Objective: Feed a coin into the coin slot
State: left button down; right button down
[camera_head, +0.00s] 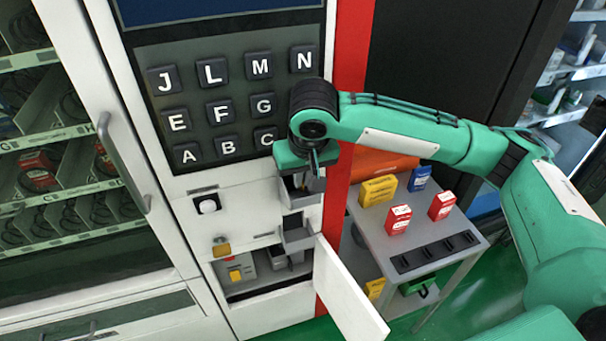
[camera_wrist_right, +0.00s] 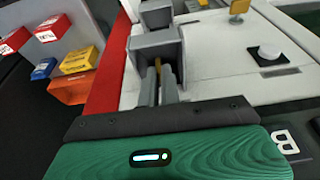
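My right gripper (camera_head: 303,184) points down in front of the vending machine's white panel, below the letter keys. In the right wrist view its two fingers (camera_wrist_right: 164,84) are close together, with a thin gold edge between them, which looks like the coin (camera_wrist_right: 158,66) seen edge-on. The fingertips are at the grey box-shaped coin slot housing (camera_wrist_right: 155,48); the slot opening itself is hidden, and I cannot tell whether the coin is inside it. The housing is partly hidden in the head view. My left gripper is not in view.
A lower grey box (camera_head: 297,232) juts from the panel above an open compartment with a white door (camera_head: 345,290) swung outward. A white button (camera_head: 207,205) and brass knob (camera_head: 221,247) are to the left. A grey table (camera_head: 435,265) with red, yellow and blue boxes stands at right.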

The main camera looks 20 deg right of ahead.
jog(key=c, duration=1.5)
grip_release()
jog(key=shift+c, duration=0.2)
jog(key=b+v, duration=0.1)
jog(key=v, duration=1.3)
jog(key=shift+b, duration=0.3)
jog(key=shift+f, duration=0.15)
